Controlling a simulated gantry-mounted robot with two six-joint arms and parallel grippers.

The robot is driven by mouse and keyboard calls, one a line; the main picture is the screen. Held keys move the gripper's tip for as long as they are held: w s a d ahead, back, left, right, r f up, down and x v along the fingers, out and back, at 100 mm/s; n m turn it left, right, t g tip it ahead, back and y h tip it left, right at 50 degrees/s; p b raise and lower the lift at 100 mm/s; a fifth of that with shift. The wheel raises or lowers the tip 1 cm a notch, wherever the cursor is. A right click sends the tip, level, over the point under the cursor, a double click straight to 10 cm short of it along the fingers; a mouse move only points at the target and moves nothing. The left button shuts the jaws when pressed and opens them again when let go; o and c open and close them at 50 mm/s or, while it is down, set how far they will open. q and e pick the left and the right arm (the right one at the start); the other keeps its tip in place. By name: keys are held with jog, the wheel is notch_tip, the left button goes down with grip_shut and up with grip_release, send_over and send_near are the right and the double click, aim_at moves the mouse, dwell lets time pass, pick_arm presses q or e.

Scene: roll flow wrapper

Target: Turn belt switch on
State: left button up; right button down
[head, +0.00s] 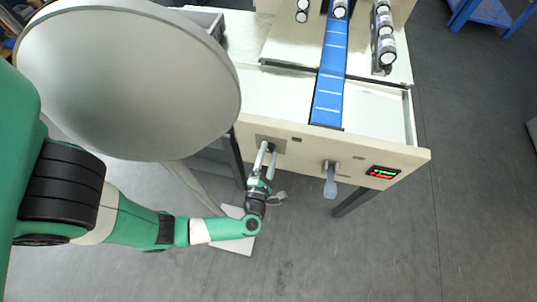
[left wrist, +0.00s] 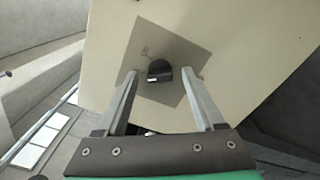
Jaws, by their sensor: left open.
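The belt switch looks to be the small dark knob (left wrist: 159,70) on a square grey plate (left wrist: 178,48) on the machine's cream front panel. In the head view the plate (head: 261,137) sits at the panel's left, partly covered by the fingers. My left gripper (head: 267,147) points up at it from the front. In the left wrist view its two fingers (left wrist: 159,77) are spread apart, one on each side of the knob, with nothing held. I cannot tell whether the fingers touch the knob. My right gripper is out of view.
A grey lever handle (head: 330,182) hangs on the panel to the right, then a lit red and green display (head: 383,172). A blue belt (head: 330,85) runs back from the panel. A large pale round dish (head: 130,80) fills the upper left.

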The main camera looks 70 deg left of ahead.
pick_arm(q)
jog(key=shift+c, duration=0.2)
grip_shut()
